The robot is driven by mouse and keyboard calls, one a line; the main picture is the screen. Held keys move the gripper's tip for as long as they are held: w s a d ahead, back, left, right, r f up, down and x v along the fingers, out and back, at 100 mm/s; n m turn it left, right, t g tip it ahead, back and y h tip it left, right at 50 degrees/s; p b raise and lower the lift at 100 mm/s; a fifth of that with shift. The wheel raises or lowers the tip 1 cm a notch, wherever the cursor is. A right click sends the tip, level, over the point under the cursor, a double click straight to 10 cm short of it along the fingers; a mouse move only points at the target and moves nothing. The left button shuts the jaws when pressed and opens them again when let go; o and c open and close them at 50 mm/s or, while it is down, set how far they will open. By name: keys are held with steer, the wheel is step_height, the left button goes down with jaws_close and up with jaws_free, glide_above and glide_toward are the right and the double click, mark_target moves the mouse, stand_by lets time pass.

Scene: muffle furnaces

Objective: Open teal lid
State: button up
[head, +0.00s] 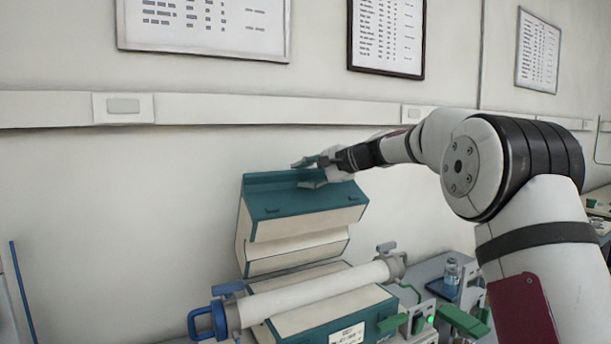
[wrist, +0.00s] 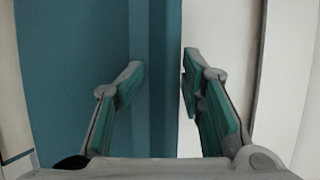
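The teal lid (head: 295,202) of a tube furnace stands raised and tilted back above the furnace body (head: 325,318), with its pale inner side showing below. My gripper (head: 308,173) is at the lid's upper edge, near its right end. In the wrist view, the two green-padded fingers (wrist: 161,66) are apart. The lid's teal face (wrist: 75,75) and a teal edge strip lie behind and between them. I cannot tell whether either finger touches the lid.
A white tube (head: 310,294) runs across the furnace, with a blue clamp (head: 207,320) at its left end. A small bottle (head: 452,272) stands on the right near green handles and a lit green lamp. The wall is close behind the lid.

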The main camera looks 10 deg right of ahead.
steer(key=v, duration=1.2)
steer(key=s+a+f+n+g+h, duration=0.1)
steer(key=s+a+f+n, duration=0.15)
steer(key=s, duration=0.55)
steer(key=s+a+f+n+g+h, duration=0.1)
steer(key=s+a+f+g+h, duration=0.15)
steer(key=s, duration=0.45)
steer(key=s+a+f+n+g+h, duration=0.1)
steer(key=s+a+f+n, duration=0.15)
steer(key=s, duration=0.55)
steer(key=s+d+f+n+h, duration=0.1)
steer(key=s+f, duration=0.3)
steer(key=s, duration=0.4)
steer(key=s+d+f+n+g+h, duration=0.1)
steer(key=s+d+f+n+h, duration=0.1)
steer(key=s+f, duration=0.3)
steer(key=s+d+f+n+h, duration=0.2)
steer(key=s+f, duration=0.2)
steer(key=s, duration=0.7)
steer(key=shift+d, duration=0.2)
steer(key=shift+f+g, duration=0.15)
steer(key=shift+g, duration=0.1)
